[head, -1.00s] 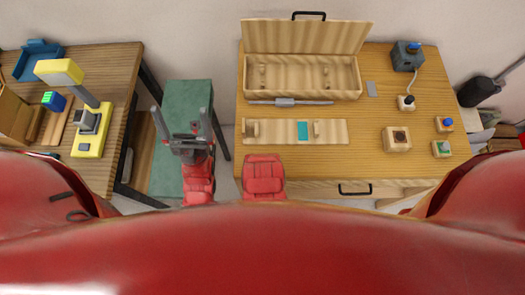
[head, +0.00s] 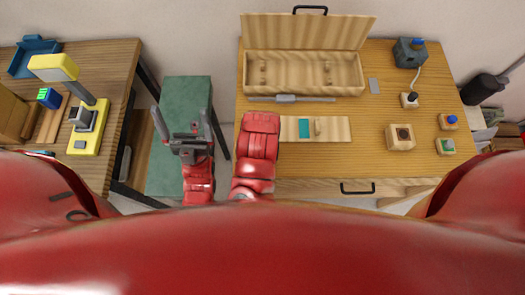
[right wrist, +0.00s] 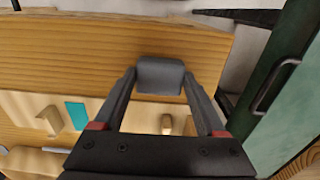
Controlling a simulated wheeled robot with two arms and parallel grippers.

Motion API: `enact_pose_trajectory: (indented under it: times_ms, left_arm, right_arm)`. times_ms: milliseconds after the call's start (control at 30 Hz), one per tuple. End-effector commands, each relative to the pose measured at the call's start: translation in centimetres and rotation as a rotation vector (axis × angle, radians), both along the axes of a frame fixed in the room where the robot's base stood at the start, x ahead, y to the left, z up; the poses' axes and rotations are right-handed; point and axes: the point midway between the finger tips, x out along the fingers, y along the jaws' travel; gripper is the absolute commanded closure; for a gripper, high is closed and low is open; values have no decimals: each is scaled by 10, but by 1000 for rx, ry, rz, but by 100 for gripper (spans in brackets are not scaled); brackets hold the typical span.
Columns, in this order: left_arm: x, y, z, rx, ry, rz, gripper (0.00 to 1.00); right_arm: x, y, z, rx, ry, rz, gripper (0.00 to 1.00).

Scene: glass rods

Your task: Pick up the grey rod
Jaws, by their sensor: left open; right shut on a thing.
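In the right wrist view my right gripper (right wrist: 160,85) is shut on a grey, rounded piece (right wrist: 160,72), which I take for the grey rod. Only a short, thick part of it shows, so its full length cannot be told. In the head view my right arm (head: 257,150) covers the left part of the wooden board (head: 343,133) and hides its own gripper. My left gripper (head: 184,130) is open and empty above the green surface, left of the table. A thin light-grey rod-like thing with a thicker middle (head: 287,99) lies in front of the open box.
The open wooden box (head: 300,85) stands at the back of the table. The board carries a teal patch (head: 303,130) and small upright stands. Button blocks (head: 400,138) and a grey device (head: 408,52) stand at the right. A yellow instrument (head: 87,135) stands on the left table.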

Motion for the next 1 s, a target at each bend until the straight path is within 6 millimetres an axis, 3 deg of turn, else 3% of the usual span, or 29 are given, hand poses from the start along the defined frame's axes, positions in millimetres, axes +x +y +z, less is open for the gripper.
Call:
enact_pose_trajectory:
  times_ms: [133,467,500,600,633,1000]
  left_arm:
    - [0,0,5,0,0,0,0]
    - [0,0,2,0,0,0,0]
    - [0,0,3,0,0,0,0]
    - [0,0,3,0,0,0,0]
    - [0,0,3,0,0,0,0]
    - [0,0,2,0,0,0,0]
  right_arm:
    - [-2,0,-10,0,5,0,79]
    - [-1,0,-14,0,1,0,79]
    - [-1,0,-14,1,1,0,23]
    - [-1,0,-13,1,1,0,5]
    - [-1,0,-13,1,1,0,0]
    - [1,0,-3,-1,-4,1,0]
